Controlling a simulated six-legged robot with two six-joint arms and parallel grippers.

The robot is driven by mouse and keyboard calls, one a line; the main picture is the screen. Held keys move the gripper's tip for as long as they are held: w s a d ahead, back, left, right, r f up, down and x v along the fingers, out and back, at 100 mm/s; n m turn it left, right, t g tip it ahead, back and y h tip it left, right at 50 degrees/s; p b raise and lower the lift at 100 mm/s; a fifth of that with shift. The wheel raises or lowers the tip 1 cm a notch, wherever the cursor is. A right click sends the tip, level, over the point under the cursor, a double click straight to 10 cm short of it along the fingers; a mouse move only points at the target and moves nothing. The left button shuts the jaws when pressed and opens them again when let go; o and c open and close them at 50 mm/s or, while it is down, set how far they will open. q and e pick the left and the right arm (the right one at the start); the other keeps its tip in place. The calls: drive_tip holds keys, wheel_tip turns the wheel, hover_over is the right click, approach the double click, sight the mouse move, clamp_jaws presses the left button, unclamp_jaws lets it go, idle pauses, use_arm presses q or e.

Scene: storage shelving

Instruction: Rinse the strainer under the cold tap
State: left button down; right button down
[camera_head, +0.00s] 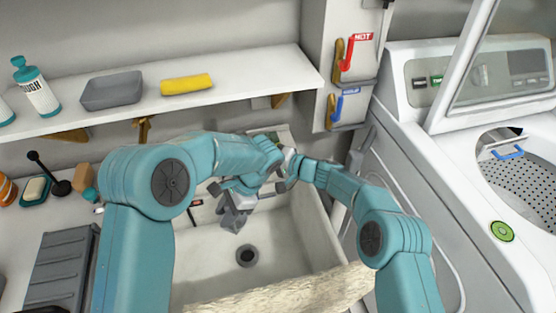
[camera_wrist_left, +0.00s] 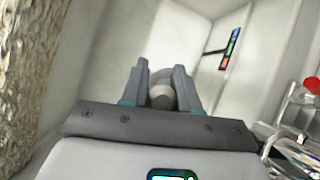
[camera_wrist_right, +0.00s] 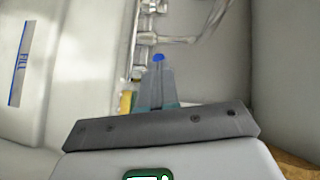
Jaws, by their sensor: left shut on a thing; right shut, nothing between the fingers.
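My left gripper (camera_head: 234,225) points down into the white sink (camera_head: 312,225), behind the drain (camera_head: 247,256). In the left wrist view, its fingers (camera_wrist_left: 161,78) are shut on a small rounded grey thing (camera_wrist_left: 161,97). It may be the strainer, but the fingers hide most of it. My right gripper (camera_wrist_right: 157,65) is shut and empty, its tips at the blue-topped cold tap (camera_wrist_right: 158,57); I cannot tell whether they touch. In the head view, the arms hide the taps. The red-topped hot tap (camera_wrist_left: 311,86) shows in the left wrist view. I see no clear water stream.
A shelf (camera_head: 240,80) above holds a bottle (camera_head: 38,92), a grey tray (camera_head: 112,91) and a yellow roll (camera_head: 187,84). A washing machine (camera_head: 445,170) stands close on the right.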

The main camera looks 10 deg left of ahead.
drive_tip(key=s+v, duration=0.1)
drive_tip(key=v, duration=0.7)
drive_tip(key=shift+s, duration=0.25)
